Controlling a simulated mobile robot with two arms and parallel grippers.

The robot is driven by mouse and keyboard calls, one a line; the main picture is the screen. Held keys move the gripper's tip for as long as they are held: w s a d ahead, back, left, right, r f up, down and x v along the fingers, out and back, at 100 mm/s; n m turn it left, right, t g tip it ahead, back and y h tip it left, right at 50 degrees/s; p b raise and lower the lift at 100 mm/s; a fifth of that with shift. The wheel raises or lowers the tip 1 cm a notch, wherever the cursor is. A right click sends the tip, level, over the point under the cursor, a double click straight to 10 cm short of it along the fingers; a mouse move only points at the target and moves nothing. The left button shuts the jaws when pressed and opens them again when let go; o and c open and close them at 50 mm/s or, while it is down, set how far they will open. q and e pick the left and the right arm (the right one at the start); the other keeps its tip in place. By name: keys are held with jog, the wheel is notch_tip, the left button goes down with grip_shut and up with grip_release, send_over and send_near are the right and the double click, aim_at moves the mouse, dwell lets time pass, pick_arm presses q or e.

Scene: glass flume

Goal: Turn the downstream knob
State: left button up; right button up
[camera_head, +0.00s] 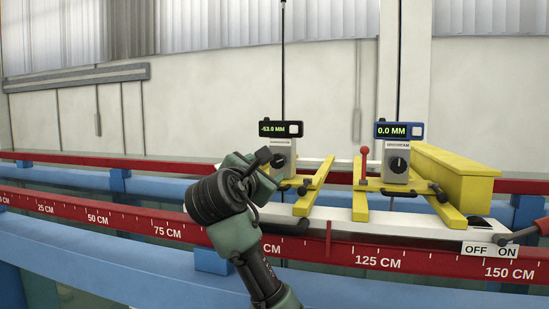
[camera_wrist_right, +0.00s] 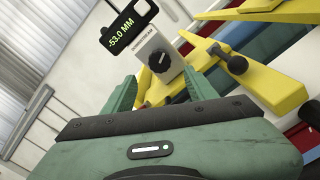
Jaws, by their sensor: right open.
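The downstream gauge is a grey box (camera_head: 283,147) with a black display reading about -53.0 MM. Its small label looks like DOWNSTREAM in the right wrist view. Its dark round knob (camera_head: 279,160) is partly hidden by my right gripper (camera_head: 262,166) in the head view. In the right wrist view the knob (camera_wrist_right: 160,60) shows just beyond and between the two green fingers. My right gripper (camera_wrist_right: 160,88) is open and empty, and I see no contact with the knob. My left gripper is not in view.
A second gauge (camera_head: 396,160) with a blue display reading 0.0 MM and its own knob stands to the right. Yellow carriage bars (camera_head: 313,188), a red-topped lever (camera_head: 363,165) and a yellow box (camera_head: 455,172) are close by. A red scale rail (camera_head: 130,219) runs in front.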

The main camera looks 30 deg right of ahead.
aim_at(276, 164)
jog(key=shift+f+n, duration=0.1)
jog(key=shift+n, duration=1)
jog(key=shift+w+d+p, duration=0.2)
jog(key=shift+p, duration=0.15)
jog(key=p+x, duration=0.3)
jog(key=x, duration=0.3)
jog(key=shift+d, duration=0.1)
jog(key=shift+w+d, duration=0.4)
